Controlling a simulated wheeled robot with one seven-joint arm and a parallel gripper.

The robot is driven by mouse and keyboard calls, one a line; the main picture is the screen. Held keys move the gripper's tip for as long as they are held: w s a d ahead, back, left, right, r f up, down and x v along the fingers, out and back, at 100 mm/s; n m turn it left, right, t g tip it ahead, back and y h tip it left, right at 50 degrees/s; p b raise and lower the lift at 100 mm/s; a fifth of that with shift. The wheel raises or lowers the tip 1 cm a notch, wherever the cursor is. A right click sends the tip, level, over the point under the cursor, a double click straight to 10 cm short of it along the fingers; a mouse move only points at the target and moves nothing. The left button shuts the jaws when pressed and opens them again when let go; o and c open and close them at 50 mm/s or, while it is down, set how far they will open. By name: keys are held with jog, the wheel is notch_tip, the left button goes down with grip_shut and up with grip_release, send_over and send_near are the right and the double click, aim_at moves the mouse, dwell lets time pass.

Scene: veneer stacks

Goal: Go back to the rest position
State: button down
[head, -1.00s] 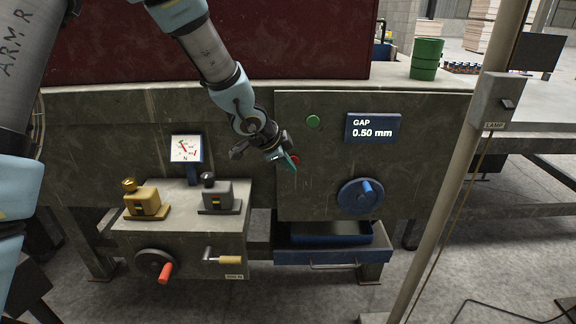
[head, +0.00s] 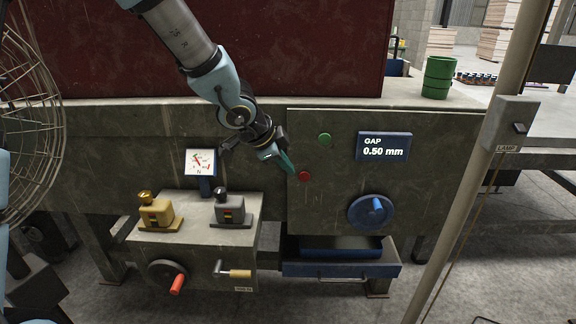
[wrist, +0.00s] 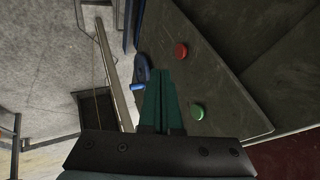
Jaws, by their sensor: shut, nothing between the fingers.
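My gripper (head: 290,165) is shut and empty, with its green fingers together. In the head view it is in front of the machine's grey control panel (head: 335,205), just up and left of the red button (head: 304,175). In the wrist view the shut fingers (wrist: 162,90) point along the panel, with the red button (wrist: 181,51) and the green button (wrist: 197,111) to their right. I cannot tell whether the fingertips touch the panel.
A gap display (head: 384,147) reads 0.50 mm above a blue handwheel (head: 368,211). A dial gauge (head: 200,162), a brass-coloured block (head: 156,212) and a grey block (head: 229,209) stand at left. A lamp post (head: 470,170) rises at right, and a wire fan guard (head: 40,110) at far left.

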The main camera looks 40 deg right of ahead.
dwell(0.6)
jog(key=w+a+n+t+y, duration=0.15)
jog(key=w+a+n, duration=0.35)
jog(key=a, duration=0.6)
jog(key=w+a+n+t+y, duration=0.1)
jog(key=w+a+n+y, duration=0.35)
jog(key=a, duration=0.65)
jog(key=s+a+n+g, duration=0.1)
jog(key=s+a+n, duration=0.1)
jog(key=a+n, duration=0.5)
jog(key=s+a+n+g+y, duration=0.1)
jog(key=s+a+n, duration=0.2)
jog(key=a+n, duration=0.4)
jog(key=a, duration=0.8)
jog(key=shift+s+a+r, duration=0.15)
jog(key=shift+s+r, duration=0.05)
jog(key=shift+s, duration=0.1)
jog(key=shift+g, duration=0.25)
